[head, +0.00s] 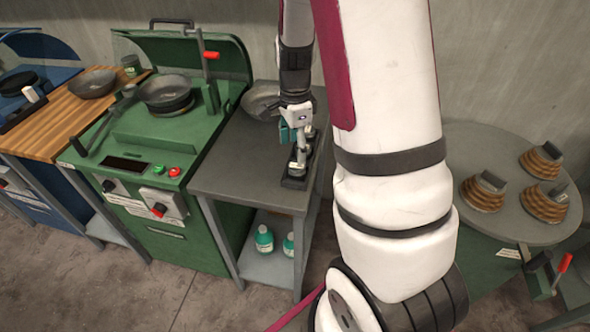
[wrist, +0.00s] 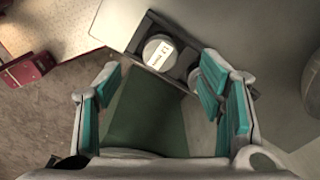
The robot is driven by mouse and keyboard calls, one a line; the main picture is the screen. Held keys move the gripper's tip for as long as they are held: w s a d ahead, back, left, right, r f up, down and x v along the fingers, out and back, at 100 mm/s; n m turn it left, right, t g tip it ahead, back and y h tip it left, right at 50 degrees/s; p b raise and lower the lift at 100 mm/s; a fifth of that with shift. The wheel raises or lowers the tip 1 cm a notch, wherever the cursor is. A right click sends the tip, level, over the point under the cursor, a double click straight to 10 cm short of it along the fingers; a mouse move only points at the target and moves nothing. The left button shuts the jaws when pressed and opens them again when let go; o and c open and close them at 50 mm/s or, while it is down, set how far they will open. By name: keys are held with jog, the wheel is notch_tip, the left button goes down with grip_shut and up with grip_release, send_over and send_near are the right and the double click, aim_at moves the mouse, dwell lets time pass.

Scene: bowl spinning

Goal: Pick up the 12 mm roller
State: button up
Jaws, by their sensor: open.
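A roller (wrist: 160,51) with a round pale top and a small printed label stands in a black holder (wrist: 150,22) in the wrist view. The print is too small to read surely. My gripper (wrist: 162,70) is open, its teal fingers on either side with the roller ahead between the tips; nothing is held. Another pale piece shows partly behind the right finger, so I cannot tell its size. In the head view, my gripper (head: 292,131) hangs above the black holder (head: 293,183) on the grey table, and metal rollers (head: 299,158) show just below it.
The grey table (head: 235,170) is clear left of the holder, with a metal bowl (head: 262,101) at its back. A green machine (head: 150,140) stands to the left. A round table (head: 480,140) with wooden stacked pieces is at right. Green bottles (head: 264,238) sit on the lower shelf.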

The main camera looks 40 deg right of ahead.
aim_at(297, 165)
jog(key=shift+s+d+f+p, duration=0.1)
jog(key=shift+d+f+p, duration=0.05)
jog(key=shift+f, duration=1.65)
jog(key=shift+d+f+p, duration=0.15)
jog(key=shift+f, duration=1.6)
grip_shut()
